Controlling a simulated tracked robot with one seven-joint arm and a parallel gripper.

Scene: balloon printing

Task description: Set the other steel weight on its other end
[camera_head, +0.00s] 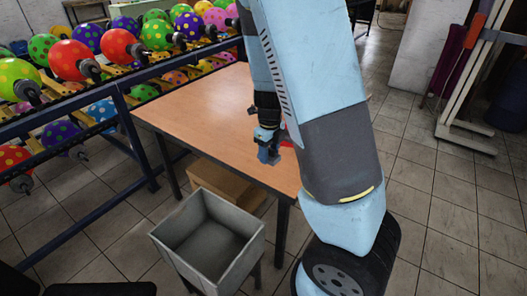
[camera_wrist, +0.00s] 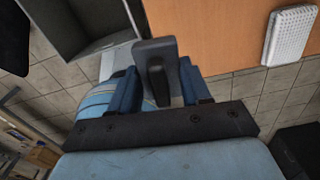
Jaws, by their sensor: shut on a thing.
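My gripper (camera_wrist: 158,78) shows in the wrist view with its two blue fingers on either side of a dark grey steel weight (camera_wrist: 154,48). The weight has a wide block end pointing away from my gripper and a narrower part between the fingers. It is over or beside the edge of the wooden table (camera_wrist: 215,30); I cannot tell whether it touches the top. In the head view my gripper (camera_head: 268,150) is low over the right part of the table (camera_head: 200,110), partly hidden by my arm. I cannot make out a second weight.
A rack (camera_head: 125,110) of colourful balloons runs along the left. A white perforated object (camera_wrist: 290,35) lies on the table. The table's left part is clear.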

